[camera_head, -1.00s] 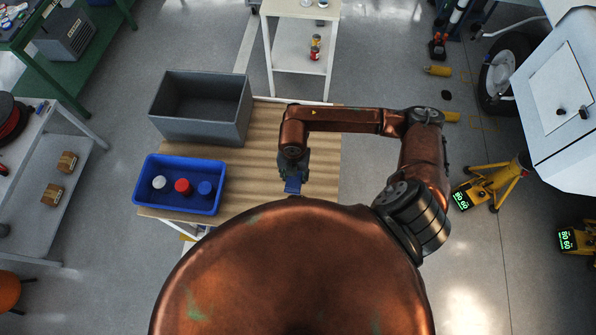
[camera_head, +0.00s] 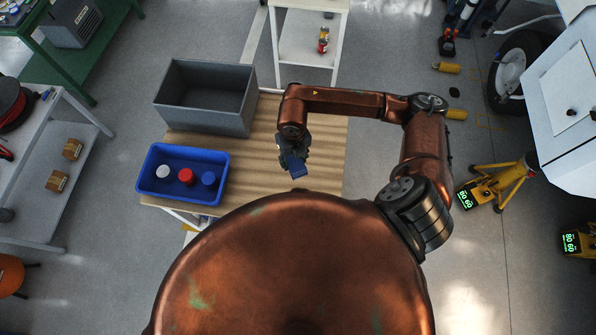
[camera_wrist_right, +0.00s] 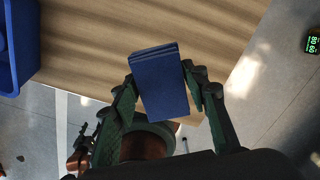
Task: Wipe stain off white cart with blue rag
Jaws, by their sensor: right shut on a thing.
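My right gripper (camera_head: 293,158) is shut on a folded blue rag (camera_head: 296,166). It holds the rag over the front right part of a wooden-topped table. In the right wrist view the rag (camera_wrist_right: 163,85) is a thick flat pad between the two fingers (camera_wrist_right: 165,105). A white cart (camera_head: 312,33) with cans on its lower shelf stands behind the table. Another white cart (camera_head: 82,100) stands at the left; I cannot tell which one the task names. No stain can be made out. My left gripper is out of view.
The wooden tabletop (camera_head: 240,150) holds a grey bin (camera_head: 205,115) at the back left and a blue tray (camera_head: 148,186) with several caps in front of it. The tabletop's right part is bare. Yellow stands (camera_head: 510,183) and a wheel (camera_head: 512,70) are at the right.

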